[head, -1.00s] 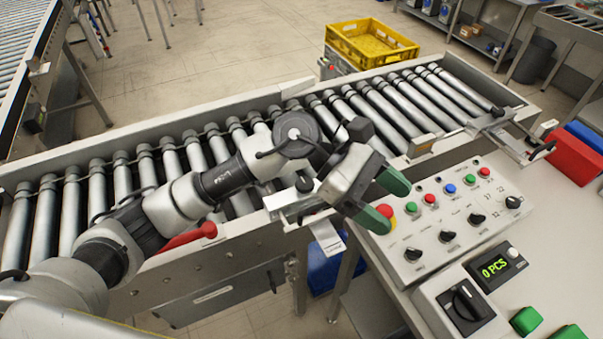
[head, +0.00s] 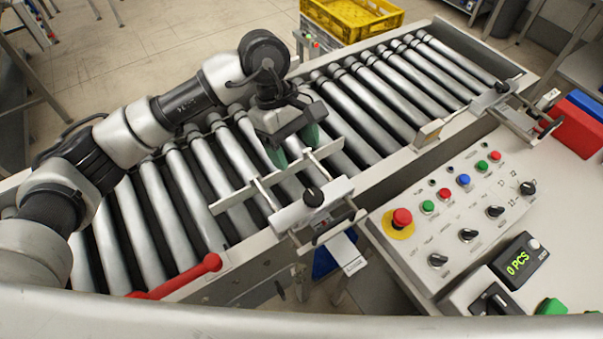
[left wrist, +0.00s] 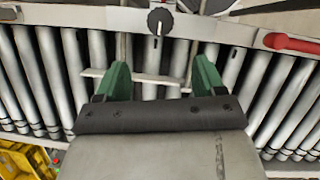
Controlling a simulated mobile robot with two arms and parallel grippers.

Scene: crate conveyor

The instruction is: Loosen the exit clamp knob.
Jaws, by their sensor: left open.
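A black clamp knob (head: 313,197) sits on a light metal clamp block (head: 297,218) at the near rail of the roller conveyor. It also shows at the top of the left wrist view (left wrist: 160,21). A second black clamp knob (head: 502,87) sits on the rail at far right; I see no label telling which is the exit one. My left gripper (head: 292,147) is open and empty, green fingers pointing down over the rollers, beyond the nearer knob and apart from it. In the left wrist view its fingers (left wrist: 162,78) stand wide apart. My right gripper is not in view.
Thin guide bars (head: 277,175) cross the rollers by the nearer clamp. A red lever (head: 180,280) lies along the near rail. The control panel (head: 450,215) with buttons stands at right. A yellow crate (head: 352,17) is behind the conveyor.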

